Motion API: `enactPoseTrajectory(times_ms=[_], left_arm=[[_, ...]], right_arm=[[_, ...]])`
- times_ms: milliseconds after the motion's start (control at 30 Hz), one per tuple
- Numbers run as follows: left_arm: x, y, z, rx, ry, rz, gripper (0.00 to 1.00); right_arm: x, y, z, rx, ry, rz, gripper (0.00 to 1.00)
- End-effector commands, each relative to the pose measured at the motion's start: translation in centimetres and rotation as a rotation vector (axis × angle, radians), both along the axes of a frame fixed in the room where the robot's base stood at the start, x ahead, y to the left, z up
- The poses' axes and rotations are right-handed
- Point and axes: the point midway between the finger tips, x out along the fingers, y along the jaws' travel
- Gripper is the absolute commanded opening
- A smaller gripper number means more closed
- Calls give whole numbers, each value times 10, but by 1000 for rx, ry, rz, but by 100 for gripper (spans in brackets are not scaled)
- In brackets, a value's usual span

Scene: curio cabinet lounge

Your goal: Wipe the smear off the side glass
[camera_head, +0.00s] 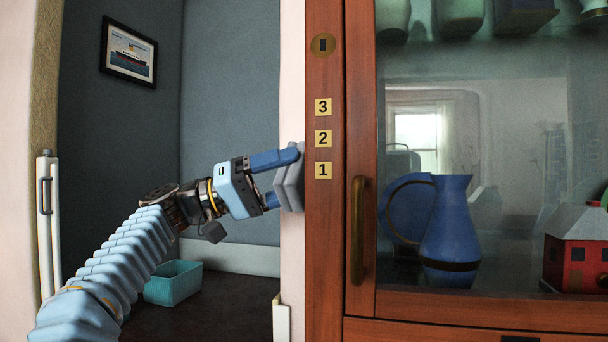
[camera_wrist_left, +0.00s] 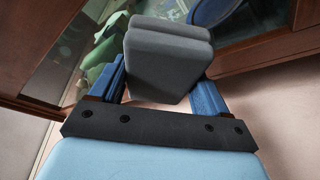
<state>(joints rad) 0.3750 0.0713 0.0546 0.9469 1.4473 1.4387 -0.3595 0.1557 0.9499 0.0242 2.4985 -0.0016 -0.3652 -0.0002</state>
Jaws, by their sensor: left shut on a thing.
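My left gripper (camera_head: 282,180) is shut on a grey block-shaped pad (camera_head: 290,186), at the left edge of the cabinet's wooden front post (camera_head: 325,235). In the left wrist view the pad (camera_wrist_left: 165,62) sits between the two blue fingers (camera_wrist_left: 158,85). Behind it is a wood-framed glass pane (camera_wrist_left: 88,55), probably the side glass, with green and blue things showing through. I cannot tell whether the pad touches the glass. No smear can be made out. The side glass is hidden in the head view. My right gripper is not in view.
The cabinet's front door has a brass handle (camera_head: 357,230). Behind its glass stand a blue jug (camera_head: 450,225) and a red toy house (camera_head: 577,262). A teal bin (camera_head: 173,283) is on the floor left of the cabinet. A ship picture (camera_head: 128,52) hangs on the wall.

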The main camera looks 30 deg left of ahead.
Motion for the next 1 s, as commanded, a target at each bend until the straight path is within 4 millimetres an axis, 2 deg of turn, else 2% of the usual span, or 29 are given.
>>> enactPoseTrajectory(times_ms=[133,533,800,1000], left_arm=[[-3,10,1,-1,0,1,27],[-3,14,1,0,0,1,27],[-8,38,1,-1,2,2,27],[-10,41,0,-1,-1,0,27]], right_arm=[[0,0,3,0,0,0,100],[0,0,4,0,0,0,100],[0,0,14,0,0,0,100],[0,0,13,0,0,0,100]])
